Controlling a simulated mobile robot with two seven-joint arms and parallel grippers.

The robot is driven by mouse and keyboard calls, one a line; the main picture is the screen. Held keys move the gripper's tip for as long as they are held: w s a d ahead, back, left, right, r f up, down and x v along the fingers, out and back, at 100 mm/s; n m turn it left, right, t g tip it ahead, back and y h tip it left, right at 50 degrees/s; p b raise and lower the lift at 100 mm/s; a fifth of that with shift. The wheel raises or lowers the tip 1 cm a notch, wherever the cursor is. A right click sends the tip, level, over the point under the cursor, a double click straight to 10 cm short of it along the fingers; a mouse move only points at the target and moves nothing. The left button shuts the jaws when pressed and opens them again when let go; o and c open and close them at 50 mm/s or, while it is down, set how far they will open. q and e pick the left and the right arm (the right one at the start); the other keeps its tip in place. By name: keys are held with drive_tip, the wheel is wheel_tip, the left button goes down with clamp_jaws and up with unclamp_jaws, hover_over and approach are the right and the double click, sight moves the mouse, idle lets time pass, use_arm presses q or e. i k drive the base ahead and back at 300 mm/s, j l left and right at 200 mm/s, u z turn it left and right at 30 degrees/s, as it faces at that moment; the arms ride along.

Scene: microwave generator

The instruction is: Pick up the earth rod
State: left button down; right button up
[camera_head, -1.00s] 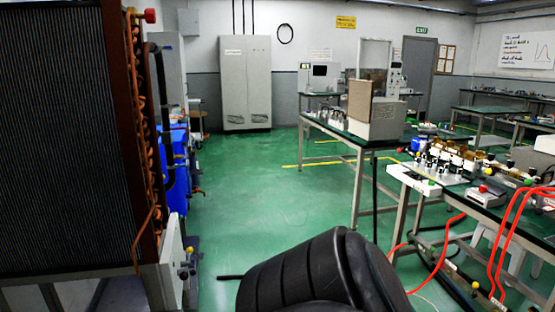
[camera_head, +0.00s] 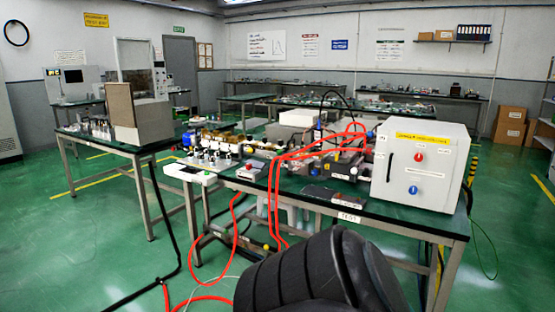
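I cannot make out an earth rod in the head view. A table with a green top (camera_head: 385,212) stands in front of me, crowded with equipment. A white box (camera_head: 425,165) with a yellow label, a black handle, a red knob and a blue knob sits on its right end. Thick red cables (camera_head: 292,160) run over the tabletop and down to the floor. Neither of my grippers is in view. A black ribbed rounded form, apparently part of my arm, fills the bottom middle and hides some of the table's underside.
A second table (camera_head: 70,132) with a box and upright panel stands at the left. Cardboard boxes (camera_head: 510,125) are stacked at the back right. A black cable (camera_head: 172,232) and red cables lie on the floor. The green floor (camera_head: 100,215) is free at the left front.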

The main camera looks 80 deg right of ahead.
sight(474, 160)
drive_tip(key=z, duration=0.5)
drive_tip(key=l+z, duration=0.15)
drive_tip(key=z, duration=0.3)
drive_tip(key=l+z, duration=0.1)
drive_tip(key=z, duration=0.4)
drive_tip(key=l+z, duration=0.2)
drive_tip(key=z, duration=0.2)
drive_tip(key=l+z, duration=0.15)
drive_tip(key=z, duration=0.3)
drive_tip(key=l+z, duration=0.2)
drive_tip(key=z, duration=0.2)
drive_tip(key=i+l+z, duration=0.3)
drive_tip(key=z, duration=0.15)
drive_tip(key=i+l+z, duration=0.3)
drive_tip(key=z, duration=0.2)
drive_tip(key=i+l, duration=0.15)
drive_tip(key=i, duration=0.15)
drive_tip(key=i+l, duration=0.1)
drive_tip(key=i, duration=0.2)
drive_tip(key=i+l+u, duration=0.1)
drive_tip(key=u, duration=0.75)
drive_tip(key=i+l+u, duration=0.1)
drive_tip(key=l+u, duration=0.55)
drive_tip(key=l, duration=0.2)
drive_tip(key=l+u, duration=0.35)
drive_tip(key=l, duration=0.55)
drive_tip(key=l+u, duration=0.1)
drive_tip(key=l, duration=0.8)
